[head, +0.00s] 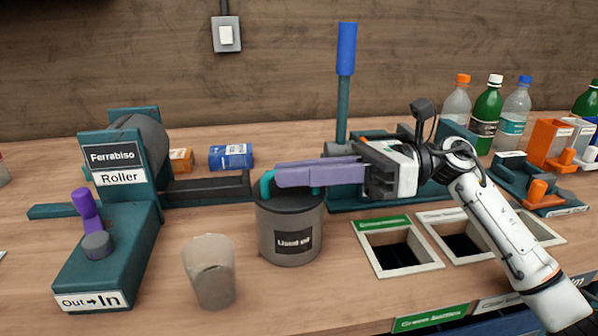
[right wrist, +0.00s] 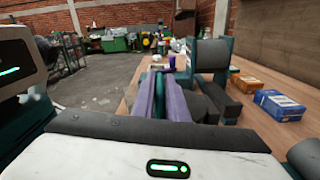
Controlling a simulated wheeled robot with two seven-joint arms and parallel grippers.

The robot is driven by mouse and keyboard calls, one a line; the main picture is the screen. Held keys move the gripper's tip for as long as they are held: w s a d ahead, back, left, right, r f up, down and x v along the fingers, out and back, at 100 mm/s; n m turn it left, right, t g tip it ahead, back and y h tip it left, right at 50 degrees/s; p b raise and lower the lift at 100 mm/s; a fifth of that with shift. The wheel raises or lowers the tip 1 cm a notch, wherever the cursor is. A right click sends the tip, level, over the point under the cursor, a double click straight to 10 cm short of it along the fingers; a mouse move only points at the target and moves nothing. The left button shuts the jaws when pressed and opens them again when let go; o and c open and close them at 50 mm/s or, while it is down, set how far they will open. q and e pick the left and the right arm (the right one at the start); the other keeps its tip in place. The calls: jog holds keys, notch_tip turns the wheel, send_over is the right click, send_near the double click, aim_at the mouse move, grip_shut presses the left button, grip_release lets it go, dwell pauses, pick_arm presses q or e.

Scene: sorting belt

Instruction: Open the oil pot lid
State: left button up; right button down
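The oil pot (head: 290,245) is a grey cylinder with a dark "Used oil" label, standing upright on the table in the head view. Its dark lid (head: 290,203) sits on top. A teal handle (head: 266,186) arches over the lid. My right gripper (head: 280,176) reaches in from the right, with its purple fingers lying along the handle and hiding its top bar. The fingers are close together around the handle. In the right wrist view the fingers (right wrist: 158,82) show a bit of teal between them. My left gripper is not in view.
Square bin openings (head: 397,247) lie to the right under my arm. A blue-handled lever (head: 345,60) rises behind; bottles (head: 487,105) stand back right.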

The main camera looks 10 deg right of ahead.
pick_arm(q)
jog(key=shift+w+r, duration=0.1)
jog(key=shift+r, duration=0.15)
pick_arm(e)
jog(key=shift+w+r+m+p, duration=0.1)
jog(key=shift+r+m+p, duration=0.3)
jog(key=shift+p, duration=0.2)
jog(key=shift+w+r+m+p, duration=0.25)
jog(key=shift+r+m+p, duration=0.25)
jog(key=shift+m+p, duration=0.15)
jog(key=shift+w+r+m+p, duration=0.6)
jog(key=shift+m+p, duration=0.45)
jog(key=shift+p, duration=0.1)
jog(key=shift+w+r+m+p, duration=0.35)
jog(key=shift+w+m+p, duration=0.1)
jog(key=shift+m+p, duration=0.35)
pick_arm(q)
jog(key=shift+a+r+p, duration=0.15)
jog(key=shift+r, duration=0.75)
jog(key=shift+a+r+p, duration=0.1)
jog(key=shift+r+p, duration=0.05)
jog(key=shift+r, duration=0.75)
pick_arm(e)
jog(key=shift+w+r+m, duration=0.1)
jog(key=shift+w+m, duration=0.25)
jog(key=shift+m, duration=0.25)
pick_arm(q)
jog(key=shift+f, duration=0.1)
